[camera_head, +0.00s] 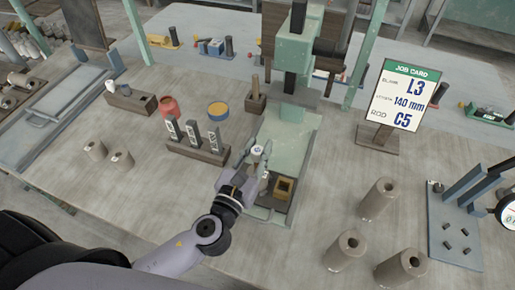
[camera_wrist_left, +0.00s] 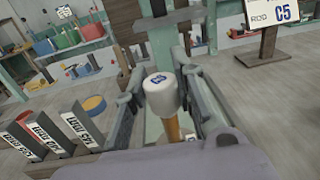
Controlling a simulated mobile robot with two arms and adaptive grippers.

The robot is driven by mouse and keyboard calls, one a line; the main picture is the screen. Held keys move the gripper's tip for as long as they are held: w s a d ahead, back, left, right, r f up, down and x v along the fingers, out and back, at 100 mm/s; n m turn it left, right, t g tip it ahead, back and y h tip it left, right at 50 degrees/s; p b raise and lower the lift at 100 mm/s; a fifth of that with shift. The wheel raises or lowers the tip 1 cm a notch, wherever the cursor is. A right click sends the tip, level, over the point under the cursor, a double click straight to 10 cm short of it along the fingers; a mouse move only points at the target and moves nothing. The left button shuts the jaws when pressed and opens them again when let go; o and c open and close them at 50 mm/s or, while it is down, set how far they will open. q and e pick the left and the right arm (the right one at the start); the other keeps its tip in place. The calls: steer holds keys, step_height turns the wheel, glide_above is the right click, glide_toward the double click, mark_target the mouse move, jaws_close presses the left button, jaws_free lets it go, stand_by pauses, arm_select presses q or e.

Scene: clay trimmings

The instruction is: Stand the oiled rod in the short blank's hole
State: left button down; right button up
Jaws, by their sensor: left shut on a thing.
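My left gripper (camera_head: 254,168) is shut on a rod (camera_head: 257,154) with a white, blue-marked cap. In the left wrist view the capped rod (camera_wrist_left: 162,95) stands roughly upright between the fingers, its orange-brown shaft below the cap. The gripper is over the front part of the green press bed (camera_head: 287,130). Taller blanks with holes on top stand at the right (camera_head: 380,198) (camera_head: 345,251) (camera_head: 401,268). The rod's lower end is hidden in the head view. My right gripper is not in view.
A rack with labelled slots (camera_head: 205,153) stands left of the press bed. Red (camera_head: 168,106) and yellow-topped (camera_head: 218,111) pots are behind it. A yellow-framed square block (camera_head: 284,188) sits at the bed's front. The job card (camera_head: 400,95) reads L3, 140 mm, C5. A dial gauge stand (camera_head: 455,230) is far right.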

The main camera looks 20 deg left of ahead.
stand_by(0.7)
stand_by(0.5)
arm_select(q)
steer(key=shift+f+b, duration=0.35)
steer(key=shift+f, duration=0.35)
stand_by(0.4)
steer(key=shift+f, duration=0.45)
stand_by(0.3)
steer(key=c, duration=1.4)
jaws_free()
steer(key=shift+o, duration=0.8)
